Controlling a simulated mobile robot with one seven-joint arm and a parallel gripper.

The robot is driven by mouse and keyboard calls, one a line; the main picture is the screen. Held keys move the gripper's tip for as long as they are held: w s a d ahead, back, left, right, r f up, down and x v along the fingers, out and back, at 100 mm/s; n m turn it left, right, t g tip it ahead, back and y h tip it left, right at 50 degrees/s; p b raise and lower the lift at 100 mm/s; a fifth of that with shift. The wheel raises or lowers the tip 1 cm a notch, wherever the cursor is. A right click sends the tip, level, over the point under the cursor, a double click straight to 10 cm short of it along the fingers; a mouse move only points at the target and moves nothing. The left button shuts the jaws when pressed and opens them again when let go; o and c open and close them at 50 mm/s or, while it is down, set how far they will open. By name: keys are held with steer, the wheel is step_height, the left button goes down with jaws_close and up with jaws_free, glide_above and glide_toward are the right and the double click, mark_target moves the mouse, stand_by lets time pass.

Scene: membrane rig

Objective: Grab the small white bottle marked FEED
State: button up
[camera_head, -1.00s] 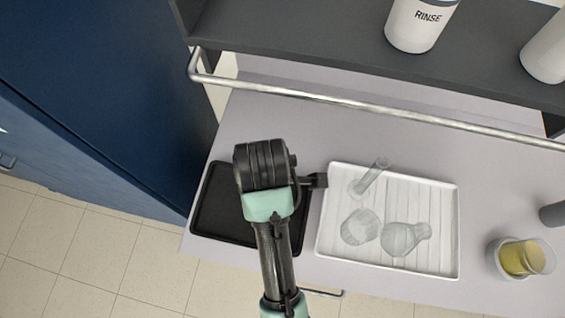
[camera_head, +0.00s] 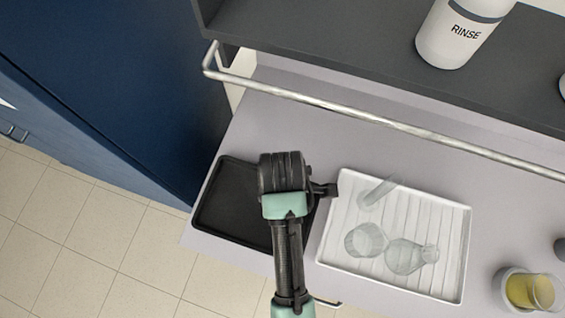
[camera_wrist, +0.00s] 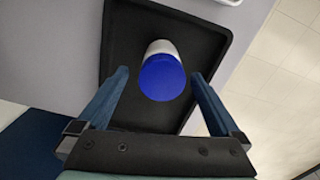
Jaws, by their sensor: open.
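A small white bottle (camera_wrist: 161,47) with a broad blue cap (camera_wrist: 162,78) shows in the wrist view, on a black tray (camera_wrist: 118,30). No writing on it is visible from this angle, so I cannot confirm a FEED mark. My gripper (camera_wrist: 160,76) is open, with one blue finger on each side of the bottle's cap and a gap on both sides. In the head view my gripper (camera_head: 284,172) is over the right part of the black tray (camera_head: 229,200) and hides the bottle.
A white ribbed tray (camera_head: 448,250) with clear glassware lies just right of my gripper. A cup of yellow liquid (camera_head: 530,291) is farther right. A metal rail (camera_head: 380,123) runs before a dark shelf holding a RINSE bottle (camera_head: 455,40). A blue cabinet (camera_head: 120,80) stands left.

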steer(key=shift+s+f+p, duration=0.15)
steer(key=shift+f+p, duration=0.25)
steer(key=shift+f, duration=1.85)
steer(key=c, duration=1.5)
